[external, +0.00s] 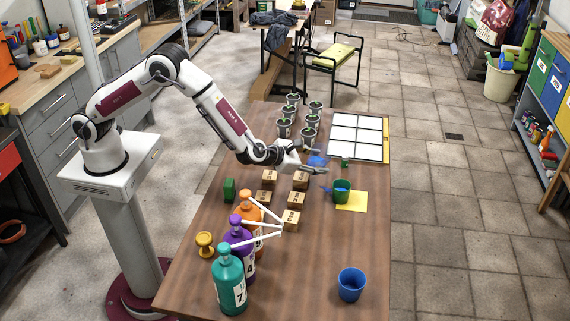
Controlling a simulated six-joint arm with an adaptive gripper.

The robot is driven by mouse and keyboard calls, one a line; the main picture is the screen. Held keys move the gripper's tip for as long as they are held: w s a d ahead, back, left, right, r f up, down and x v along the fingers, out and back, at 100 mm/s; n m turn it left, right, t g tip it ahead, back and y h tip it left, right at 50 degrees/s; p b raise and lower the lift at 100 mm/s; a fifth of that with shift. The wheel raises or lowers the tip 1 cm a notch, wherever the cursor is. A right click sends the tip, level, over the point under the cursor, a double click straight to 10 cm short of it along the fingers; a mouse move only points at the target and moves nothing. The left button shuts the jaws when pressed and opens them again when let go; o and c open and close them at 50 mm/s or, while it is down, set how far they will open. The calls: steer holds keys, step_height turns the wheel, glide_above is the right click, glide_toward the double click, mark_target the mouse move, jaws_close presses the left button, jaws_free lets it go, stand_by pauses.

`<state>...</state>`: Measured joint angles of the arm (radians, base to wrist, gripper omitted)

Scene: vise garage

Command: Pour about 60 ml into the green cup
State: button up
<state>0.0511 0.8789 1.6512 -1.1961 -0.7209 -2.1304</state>
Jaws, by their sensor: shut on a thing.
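The green cup (342,192) stands upright on the table, at the edge of a yellow sheet. Something blue shows inside its rim. My gripper (318,171) is just left of and above the green cup, shut on a blue container (317,161). The gripper partly hides this container, and its exact tilt is hard to tell. A small blue patch (327,188) shows at the left side of the green cup. I cannot tell whether it is liquid.
A blue cup (351,285) stands near the front right. Teal (229,282), purple (241,250) and orange (250,222) pump bottles stand front left, their spouts pointing right. Several small boxes (292,219) and grey pots (309,133) stand left and behind. A white-panelled frame (356,137) lies back right.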

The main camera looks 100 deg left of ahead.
steer(key=shift+s+a+f+n+t, duration=0.1)
steer(key=shift+s+a+n+t, duration=0.2)
steer(key=shift+s+n+t, duration=0.15)
steer(key=shift+s+a+r+n+t+h, duration=0.25)
steer(key=shift+s+r+n+t+h, duration=0.1)
steer(key=shift+r+n+t+h, duration=0.25)
stand_by(0.8)
stand_by(0.4)
